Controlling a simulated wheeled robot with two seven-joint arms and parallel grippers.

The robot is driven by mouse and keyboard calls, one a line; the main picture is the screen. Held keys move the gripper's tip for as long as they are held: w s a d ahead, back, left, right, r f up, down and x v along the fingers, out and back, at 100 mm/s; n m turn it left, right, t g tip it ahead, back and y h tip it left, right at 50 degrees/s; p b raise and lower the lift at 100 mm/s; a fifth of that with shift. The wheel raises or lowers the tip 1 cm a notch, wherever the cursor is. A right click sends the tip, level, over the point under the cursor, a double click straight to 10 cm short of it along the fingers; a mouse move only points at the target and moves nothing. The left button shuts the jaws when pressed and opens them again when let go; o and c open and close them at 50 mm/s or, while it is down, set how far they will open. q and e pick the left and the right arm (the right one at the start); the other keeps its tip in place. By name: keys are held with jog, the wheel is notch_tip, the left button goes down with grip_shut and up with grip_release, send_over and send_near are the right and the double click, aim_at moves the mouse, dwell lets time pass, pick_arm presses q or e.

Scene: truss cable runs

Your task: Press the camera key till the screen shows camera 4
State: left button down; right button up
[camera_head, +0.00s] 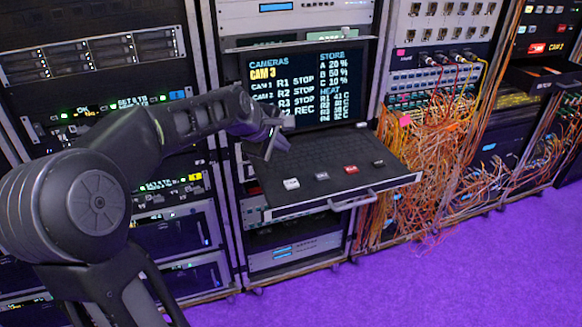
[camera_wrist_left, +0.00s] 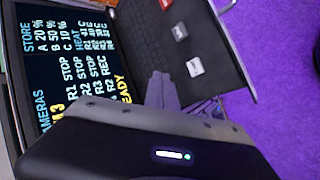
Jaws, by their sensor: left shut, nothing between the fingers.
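The screen (camera_head: 308,88) stands behind a pulled-out drawer (camera_head: 330,190) in the middle rack. It reads CAMERAS and CAM 3 in yellow; it also shows sideways in the wrist view (camera_wrist_left: 70,50). The drawer top bears a white key (camera_head: 291,184), a dark key (camera_head: 321,176), a red key (camera_head: 350,169) and a grey key (camera_head: 378,163). Their labels are too small to read. My left gripper (camera_head: 270,150) is shut and empty above the drawer's left part, left of and apart from the white key (camera_wrist_left: 195,66). My right gripper is out of view.
The drawer has a front handle (camera_head: 352,201) that sticks out. Tangled orange cables (camera_head: 420,170) hang from the rack on the right. Another open drawer (camera_head: 535,76) is farther right. The purple floor (camera_head: 450,280) in front is clear.

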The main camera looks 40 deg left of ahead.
pick_arm(q)
jog(key=n, duration=0.2)
jog(key=d+n, duration=0.1)
jog(key=n, duration=0.2)
jog(key=w+n, duration=0.1)
jog(key=n, duration=0.1)
jog(key=shift+d+r+n+t, duration=0.15)
jog(key=shift+d+n+t, duration=0.05)
jog(key=shift+n+t, duration=0.1)
jog(key=b, duration=0.7)
send_over(289, 185)
notch_tip(289, 185, down, 7)
jog(key=shift+r, duration=0.2)
jog(key=shift+f+b, duration=0.9)
jog(key=shift+f, duration=0.2)
jog(key=shift+f, duration=0.1)
dwell(0.3)
jog(key=shift+f, duration=0.3)
